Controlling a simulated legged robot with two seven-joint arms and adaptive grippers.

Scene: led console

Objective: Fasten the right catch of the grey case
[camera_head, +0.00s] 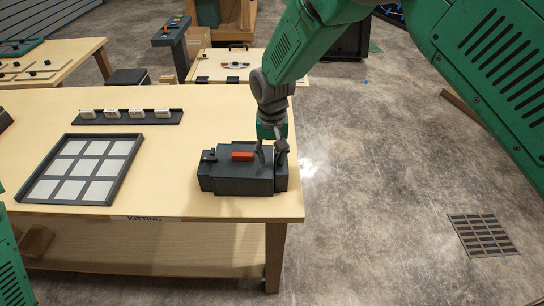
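The grey case (240,186) lies closed near the front right corner of the table. A red handle (242,156) sits on its top, and a small dark catch (208,155) shows at its left end. My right gripper (271,155) points down over the right end of the case, with its two dark fingers spread apart. The right catch is largely hidden by the fingers, and I cannot tell whether they touch it. My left gripper is out of view; only a green part of my body shows at the lower left edge.
The wooden table (190,205) has a framed grid of pale squares (82,169) on the left and a dark rack (126,117) with several white blocks behind. The tabletop between grid and case is clear. The table's right edge is close beside the case.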

